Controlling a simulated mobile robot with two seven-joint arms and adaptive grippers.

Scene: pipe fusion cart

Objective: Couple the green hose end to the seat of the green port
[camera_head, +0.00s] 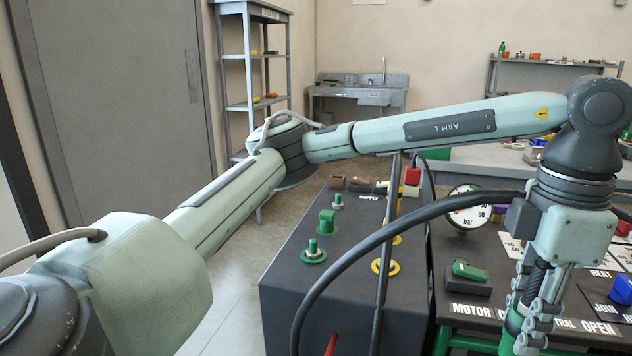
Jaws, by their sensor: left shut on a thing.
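My left gripper (530,325) points down at the lower right, over the front of the bench. It is shut on a green piece (510,335), probably the green hose end, mostly hidden by the fingers and the picture's bottom edge. On the dark cart top stands a green round flange with an upright green stud (314,252), which looks like the green port. A green block-like fitting (327,222) stands just behind it. The gripper is well to the right of these, apart from them. My right gripper is not in view.
A black hose (345,255) arches across the cart and passes behind my left wrist. Yellow rings (385,267), a red block (412,176) and a pressure gauge (467,208) are nearby. A green switch (468,270) sits on the bench. Floor left of the cart is clear.

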